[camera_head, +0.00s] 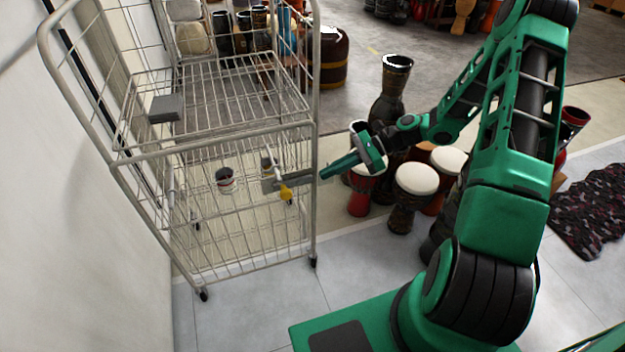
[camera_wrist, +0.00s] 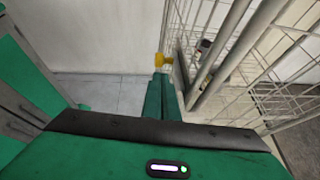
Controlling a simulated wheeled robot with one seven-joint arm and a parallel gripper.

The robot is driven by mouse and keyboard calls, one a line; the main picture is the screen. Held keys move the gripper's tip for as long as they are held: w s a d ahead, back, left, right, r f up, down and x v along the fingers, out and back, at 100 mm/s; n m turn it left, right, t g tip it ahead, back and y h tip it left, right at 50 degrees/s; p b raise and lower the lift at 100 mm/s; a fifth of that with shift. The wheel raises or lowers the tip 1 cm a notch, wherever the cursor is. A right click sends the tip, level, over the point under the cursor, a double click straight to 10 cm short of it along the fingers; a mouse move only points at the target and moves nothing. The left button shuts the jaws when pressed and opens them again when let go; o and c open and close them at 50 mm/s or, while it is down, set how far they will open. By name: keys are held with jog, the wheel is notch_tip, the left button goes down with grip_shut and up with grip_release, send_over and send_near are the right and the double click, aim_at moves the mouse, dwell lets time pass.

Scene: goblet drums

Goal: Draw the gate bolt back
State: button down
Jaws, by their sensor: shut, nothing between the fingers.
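The wire roll cage (camera_head: 215,150) stands at the left, its front gate (camera_head: 240,215) facing me. A grey bolt housing (camera_head: 298,182) sits on the gate's right side, with a yellow bolt knob (camera_head: 285,193) at its left part. My gripper (camera_head: 323,175) is shut and empty, its green fingertips near the right end of the bolt housing. In the wrist view, my shut fingers (camera_wrist: 161,80) point toward the yellow knob (camera_wrist: 160,60), which shows just beyond the tips. I cannot tell whether the fingertips touch the housing.
Several goblet drums (camera_head: 416,180) stand on the floor right of the cage, below my arm. A white wall (camera_head: 80,200) runs along the left. Small cans (camera_head: 226,180) show inside the cage. The tiled floor (camera_head: 255,310) before the cage is clear.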

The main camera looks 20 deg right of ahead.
jog(key=shift+v, duration=1.95)
jog(key=s+d+r+n+h, duration=0.3)
jog(key=s+r, duration=0.3)
jog(key=s, duration=0.4)
jog(key=s+d+r+n+g+h, duration=0.1)
jog(key=s+d+r+n+h, duration=0.3)
jog(key=s, duration=0.6)
jog(key=s+d+r+n+h, duration=0.3)
jog(key=s+r+n+h, duration=0.2)
jog(key=s+r, duration=0.4)
jog(key=shift+s+d+n, duration=0.3)
jog(key=shift+s+n, duration=0.1)
jog(key=shift+s, duration=0.4)
